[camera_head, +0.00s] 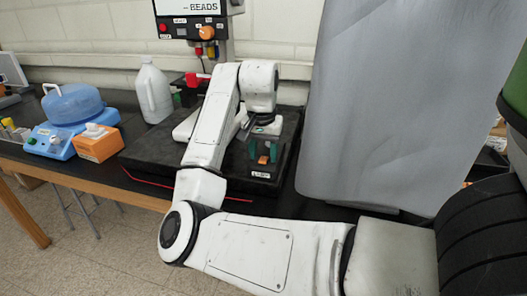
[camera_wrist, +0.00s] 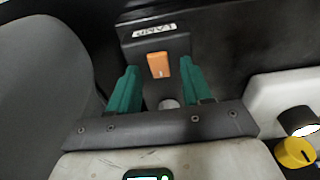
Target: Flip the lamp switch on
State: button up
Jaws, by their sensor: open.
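The lamp switch (camera_wrist: 158,65) is a small orange rocker on a dark box (camera_wrist: 178,44) with a white LAMP label (camera_wrist: 154,30). In the head view the orange switch (camera_head: 263,159) shows just below my gripper (camera_head: 264,147), at the front of the black bench unit. In the wrist view my gripper (camera_wrist: 159,74) has two green fingers spread apart, one on each side of the switch, with nothing between them that it grips. I cannot tell whether the fingertips touch the box, or which way the rocker is tipped.
A yellow knob (camera_wrist: 295,152) and a dark knob sit on a pale unit at lower right in the wrist view. In the head view, a large grey panel (camera_head: 390,100) stands close right of the gripper. A white jug (camera_head: 153,92) and an orange-and-white box (camera_head: 97,143) stand left.

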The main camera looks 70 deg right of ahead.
aim_at(262, 162)
notch_tip(262, 162, up, 11)
jog(key=a+p, duration=0.1)
jog(key=shift+a+f, duration=0.15)
jog(key=shift+a, duration=0.05)
dwell(0.6)
